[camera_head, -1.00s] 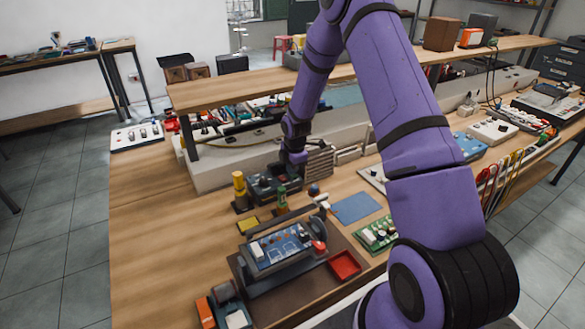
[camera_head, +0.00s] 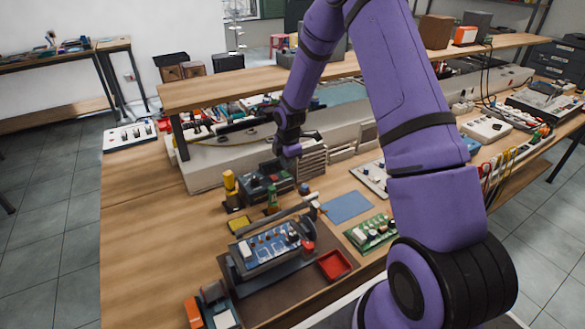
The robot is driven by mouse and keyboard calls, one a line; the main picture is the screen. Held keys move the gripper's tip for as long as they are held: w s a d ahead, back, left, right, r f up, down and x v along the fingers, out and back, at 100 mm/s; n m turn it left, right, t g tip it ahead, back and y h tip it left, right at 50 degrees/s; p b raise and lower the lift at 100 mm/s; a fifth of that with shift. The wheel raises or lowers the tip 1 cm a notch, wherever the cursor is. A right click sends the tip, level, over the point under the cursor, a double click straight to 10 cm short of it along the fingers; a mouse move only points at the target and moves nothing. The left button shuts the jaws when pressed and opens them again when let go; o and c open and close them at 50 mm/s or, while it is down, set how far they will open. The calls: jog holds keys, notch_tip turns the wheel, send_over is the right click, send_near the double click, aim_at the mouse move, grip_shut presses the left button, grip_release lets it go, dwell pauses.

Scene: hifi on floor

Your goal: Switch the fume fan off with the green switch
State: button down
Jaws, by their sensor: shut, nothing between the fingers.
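My gripper (camera_head: 290,152) is small in view at the end of my purple arm. It points down above the back right part of a dark box (camera_head: 264,186) with small knobs on top, and looks shut and empty. I cannot tell whether it touches the box. A grey louvred unit (camera_head: 312,158) stands just right of my gripper; whether it is the fume fan is unclear. A small green piece (camera_head: 272,198) shows at the front of the dark box. I cannot make out for sure which switch is the green one, or its position.
A circuit board in a holder (camera_head: 268,247), a red tray (camera_head: 334,264) and a yellow-topped post (camera_head: 229,182) stand on the wooden bench. White switch panels stand at the far left (camera_head: 130,136) and to the right (camera_head: 370,179).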

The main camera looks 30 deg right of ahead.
notch_tip(320, 180, up, 10)
jog(key=s, duration=0.1)
jog(key=shift+s+r, duration=0.15)
dwell(0.5)
